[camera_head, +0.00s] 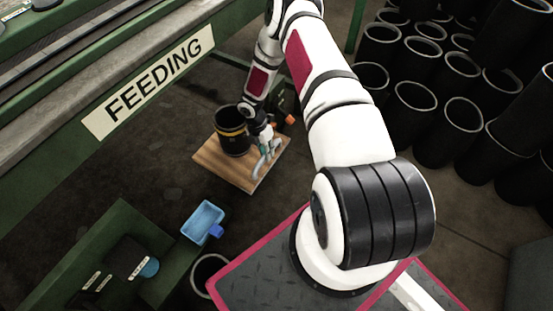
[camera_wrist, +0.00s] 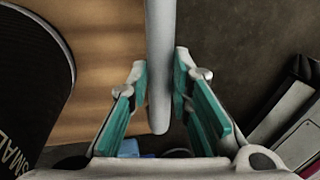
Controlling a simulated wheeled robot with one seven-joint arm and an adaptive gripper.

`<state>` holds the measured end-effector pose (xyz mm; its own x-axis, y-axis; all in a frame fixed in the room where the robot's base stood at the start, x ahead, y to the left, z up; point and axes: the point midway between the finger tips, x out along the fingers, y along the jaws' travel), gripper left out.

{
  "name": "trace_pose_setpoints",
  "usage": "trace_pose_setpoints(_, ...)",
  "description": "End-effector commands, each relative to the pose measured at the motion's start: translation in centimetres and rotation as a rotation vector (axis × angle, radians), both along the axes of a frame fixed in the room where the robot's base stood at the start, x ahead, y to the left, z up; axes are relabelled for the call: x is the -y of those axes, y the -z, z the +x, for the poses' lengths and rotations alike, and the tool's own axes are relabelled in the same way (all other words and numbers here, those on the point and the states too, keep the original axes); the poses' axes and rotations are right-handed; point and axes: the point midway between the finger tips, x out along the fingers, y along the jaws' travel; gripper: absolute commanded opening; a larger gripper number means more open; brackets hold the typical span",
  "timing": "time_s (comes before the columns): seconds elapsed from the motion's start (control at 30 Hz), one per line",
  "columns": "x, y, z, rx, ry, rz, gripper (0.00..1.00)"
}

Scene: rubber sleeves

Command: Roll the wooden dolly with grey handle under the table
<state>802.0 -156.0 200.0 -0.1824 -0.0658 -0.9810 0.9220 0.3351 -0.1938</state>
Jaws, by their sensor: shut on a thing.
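The wooden dolly (camera_head: 240,176) is a flat light-brown board low on the dark floor, near the green table (camera_head: 60,165). A black sleeve with a yellow band (camera_head: 232,132) stands upright on it. My gripper (camera_head: 268,160) is over the board's right part. In the wrist view my gripper (camera_wrist: 160,100) has its teal-padded fingers on both sides of the grey handle (camera_wrist: 160,50), shut on it. The wood of the dolly also shows in the wrist view (camera_wrist: 105,60), with the black sleeve (camera_wrist: 30,80) at the left. The dolly's wheels are hidden.
The table's edge carries a FEEDING sign (camera_head: 150,82). Many black sleeves (camera_head: 415,95) stand at the right. A blue bin (camera_head: 203,221) and another black sleeve (camera_head: 210,272) are in front of the dolly. Dark floor is clear left of the dolly.

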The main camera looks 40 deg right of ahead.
Motion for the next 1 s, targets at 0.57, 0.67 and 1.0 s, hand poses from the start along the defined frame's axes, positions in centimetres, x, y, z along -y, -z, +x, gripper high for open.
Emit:
trace_pose_setpoints(0.57,-1.4,-0.1,3.8,0.006,0.000,0.001,0.00)
trace_pose_setpoints(0.67,-1.4,-0.1,3.9,0.009,0.000,0.002,0.00)
trace_pose_setpoints(1.0,-1.4,-0.1,3.8,0.006,0.000,0.001,0.40)
